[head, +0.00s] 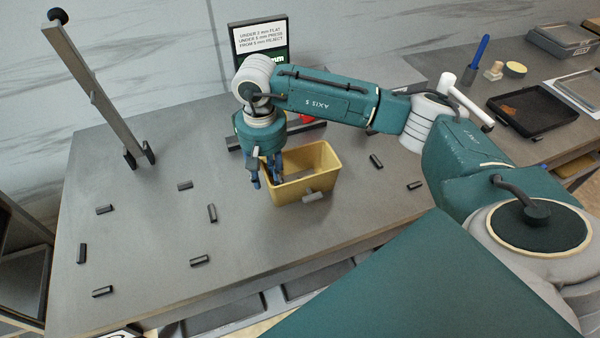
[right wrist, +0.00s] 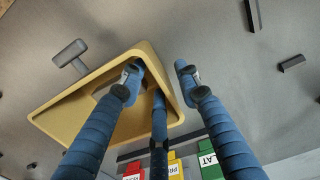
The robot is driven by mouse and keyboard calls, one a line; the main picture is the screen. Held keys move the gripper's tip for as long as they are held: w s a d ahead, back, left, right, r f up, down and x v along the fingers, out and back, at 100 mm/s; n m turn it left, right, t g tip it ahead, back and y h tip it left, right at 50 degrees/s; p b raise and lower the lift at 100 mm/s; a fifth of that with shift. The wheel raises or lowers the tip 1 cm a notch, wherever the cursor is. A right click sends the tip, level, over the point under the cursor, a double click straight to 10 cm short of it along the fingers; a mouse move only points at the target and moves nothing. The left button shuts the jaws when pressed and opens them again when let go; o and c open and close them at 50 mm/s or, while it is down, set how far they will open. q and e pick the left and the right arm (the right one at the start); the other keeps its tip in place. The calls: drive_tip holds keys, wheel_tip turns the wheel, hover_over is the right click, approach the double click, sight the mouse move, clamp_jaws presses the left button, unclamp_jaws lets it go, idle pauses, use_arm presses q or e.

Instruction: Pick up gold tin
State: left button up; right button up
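The gold tin (head: 318,188) is a yellow, open-topped, tapered bin with a grey handle (head: 313,197) on its near side. It stands upright on the grey table. My right gripper (head: 265,181) points down at the tin's left wall, with blue fingers on either side of the rim. In the right wrist view the tin (right wrist: 72,118) lies under the fingers, and the gripper (right wrist: 158,78) shows a clear gap between its fingertips. I cannot tell whether any finger touches the wall. Part of the tin's left side is hidden by the fingers. My left gripper is not in view.
Several small dark bars, one of them here (head: 212,213), lie scattered on the table. A post (head: 95,90) stands at the left. A sign (head: 260,40) is behind my arm. Red, yellow and green labelled blocks (right wrist: 212,160) stand behind the tin. A dark tray (head: 532,110) lies right.

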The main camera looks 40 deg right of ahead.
clamp_jaws()
drive_tip(key=shift+r, duration=0.1)
idle(0.3)
